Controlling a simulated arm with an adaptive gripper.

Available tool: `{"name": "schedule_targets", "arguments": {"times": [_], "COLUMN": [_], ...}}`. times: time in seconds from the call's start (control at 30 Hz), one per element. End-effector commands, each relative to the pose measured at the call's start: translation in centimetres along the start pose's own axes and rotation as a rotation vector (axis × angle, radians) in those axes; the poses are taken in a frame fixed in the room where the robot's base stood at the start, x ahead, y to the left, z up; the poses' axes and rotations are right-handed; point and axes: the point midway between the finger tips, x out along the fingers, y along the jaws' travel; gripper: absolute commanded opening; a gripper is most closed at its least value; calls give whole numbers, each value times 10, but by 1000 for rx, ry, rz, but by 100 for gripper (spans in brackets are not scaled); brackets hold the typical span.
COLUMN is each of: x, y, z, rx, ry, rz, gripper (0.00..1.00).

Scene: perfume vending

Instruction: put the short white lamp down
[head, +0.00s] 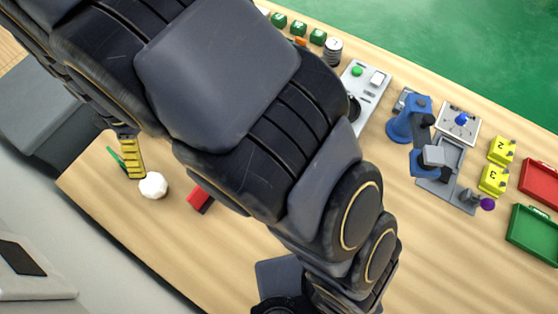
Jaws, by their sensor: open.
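A small round white thing (153,185), which looks like the short white lamp, is at the left part of the wooden table (240,262). It appears to rest on the table, but I see it from above and cannot make out its base. My gripper (134,165) points down just left of it. One yellow ribbed finger shows, its tip very near or touching the lamp's left side; I cannot tell which. The other finger is not clearly visible. The gripper is open and does not clasp the lamp.
A red block (200,197) lies right of the lamp. A thin green piece (116,157) lies left of the finger. A small blue robot arm (408,122), yellow numbered blocks (493,180), a red tray (541,183) and a green tray (533,232) stand at right. My arm hides the table's middle.

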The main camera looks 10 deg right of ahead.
Motion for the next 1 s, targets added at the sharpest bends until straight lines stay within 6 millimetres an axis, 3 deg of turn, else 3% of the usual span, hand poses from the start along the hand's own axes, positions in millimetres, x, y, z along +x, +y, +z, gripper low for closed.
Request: {"name": "schedule_targets", "arguments": {"times": [0.1, 0.23, 0.4, 0.5, 0.6, 0.73, 1.0], "x": [-39, -70, -97, -106, -111, -110, -110], "y": [14, 7, -29, -58, -84, -108, -118], "z": [67, 139, 221, 257, 282, 299, 304], "rx": [246, 521, 868, 1053, 1203, 1326, 1376], "ry": [-10, -30, -57, -68, -83, -99, -104], "rz": [-9, -29, -61, -74, -77, -90, -96], "gripper": [96, 96, 96, 96, 96, 96, 96]}}
